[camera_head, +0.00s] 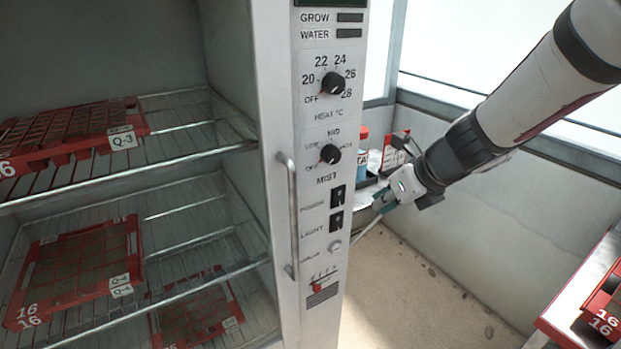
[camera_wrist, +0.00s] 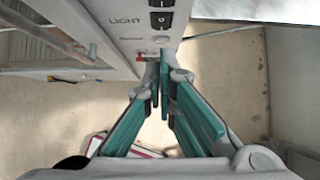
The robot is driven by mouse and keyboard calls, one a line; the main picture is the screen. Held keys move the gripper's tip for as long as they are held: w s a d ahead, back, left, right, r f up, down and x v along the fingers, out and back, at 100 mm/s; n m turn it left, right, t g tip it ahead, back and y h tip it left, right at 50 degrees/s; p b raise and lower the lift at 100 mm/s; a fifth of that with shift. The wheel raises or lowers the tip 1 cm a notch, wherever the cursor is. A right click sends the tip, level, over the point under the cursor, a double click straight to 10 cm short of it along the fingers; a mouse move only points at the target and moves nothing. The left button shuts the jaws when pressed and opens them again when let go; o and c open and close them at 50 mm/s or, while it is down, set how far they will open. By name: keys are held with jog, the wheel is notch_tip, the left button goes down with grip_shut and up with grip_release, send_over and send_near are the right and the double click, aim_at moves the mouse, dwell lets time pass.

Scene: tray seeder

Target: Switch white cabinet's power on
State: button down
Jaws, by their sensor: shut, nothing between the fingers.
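The white cabinet (camera_head: 268,90) stands left of centre with a control panel on its front post. On the panel, the black power switch (camera_head: 338,197) sits under the mist knob, beside a faint label. The black light switch (camera_head: 336,222) is just below it. My gripper (camera_head: 381,207) is to the right of the panel, apart from the switches, with its fingers pointing down-left. In the wrist view, the teal fingers (camera_wrist: 165,65) are closed together and empty, below the light switch (camera_wrist: 161,19). Another switch is cut by the top edge there. I cannot tell the switch positions.
Heat knob (camera_head: 333,83) and mist knob (camera_head: 330,154) are above the switches. A round button (camera_head: 335,247) and red slider (camera_head: 317,287) are below. A vertical handle (camera_head: 290,215) stands left of them. Bottles (camera_head: 362,150) stand behind the panel. Red trays (camera_head: 75,265) fill the shelves.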

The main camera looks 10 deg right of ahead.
aim_at(339, 198)
jog(key=shift+w+a+r+b+x, duration=0.15)
jog(key=shift+w+r+b+x, duration=0.4)
jog(key=shift+x, duration=1.55)
jog(key=shift+w+a+r+b+x, duration=0.15)
jog(key=shift+b+x, duration=0.85)
jog(key=shift+x, duration=1.15)
jog(key=shift+w+a+r+b+x, duration=0.15)
jog(key=shift+w+b+x, duration=0.45)
jog(key=shift+x, duration=1.5)
jog(key=shift+s, duration=0.2)
jog(key=shift+w+f, duration=0.15)
jog(key=shift+w, duration=0.15)
